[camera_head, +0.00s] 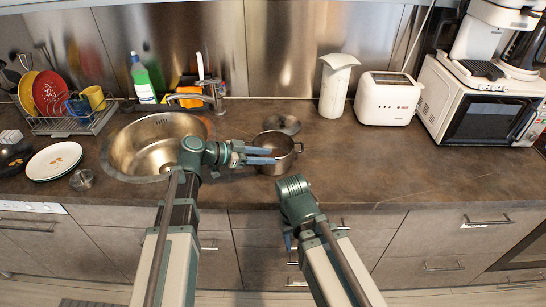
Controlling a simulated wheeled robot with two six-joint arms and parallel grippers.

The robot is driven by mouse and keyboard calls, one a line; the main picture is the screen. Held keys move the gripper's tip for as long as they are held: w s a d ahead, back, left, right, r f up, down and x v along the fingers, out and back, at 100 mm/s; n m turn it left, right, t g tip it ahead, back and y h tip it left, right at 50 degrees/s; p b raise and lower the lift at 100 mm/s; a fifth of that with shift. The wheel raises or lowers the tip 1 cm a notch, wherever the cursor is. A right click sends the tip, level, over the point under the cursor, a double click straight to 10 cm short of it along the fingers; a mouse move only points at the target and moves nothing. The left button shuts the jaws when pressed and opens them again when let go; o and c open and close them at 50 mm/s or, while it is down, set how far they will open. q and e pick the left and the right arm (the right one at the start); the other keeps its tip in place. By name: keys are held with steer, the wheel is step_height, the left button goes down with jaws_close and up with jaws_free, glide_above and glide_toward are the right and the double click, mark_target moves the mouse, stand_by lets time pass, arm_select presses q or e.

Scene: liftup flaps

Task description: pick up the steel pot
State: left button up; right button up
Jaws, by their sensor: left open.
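The steel pot (288,164) stands upright on the dark counter, right of the sink, with a handle at its right side. My left gripper (274,155) is open at the pot's left side. Its two fingers point right, and they overlap the pot's left rim in this view; whether they touch it I cannot tell. My right arm's wrist (295,193) is in front of the counter edge, just below the pot. The right gripper's fingers are mostly hidden behind or below that wrist.
A dark round lid (283,124) lies behind the pot. The sink (128,150) with its faucet (212,92) is to the left. The counter (400,165) right of the pot is clear.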

mark_target(278, 158)
arm_select(q)
steer(key=b+x, duration=0.1)
steer(key=x, duration=0.3)
steer(key=shift+s+d+f, duration=0.1)
steer(key=shift+d+f, duration=0.05)
steer(key=shift+f, duration=0.05)
steer(key=shift+r, duration=0.1)
jaws_close()
stand_by(1.1)
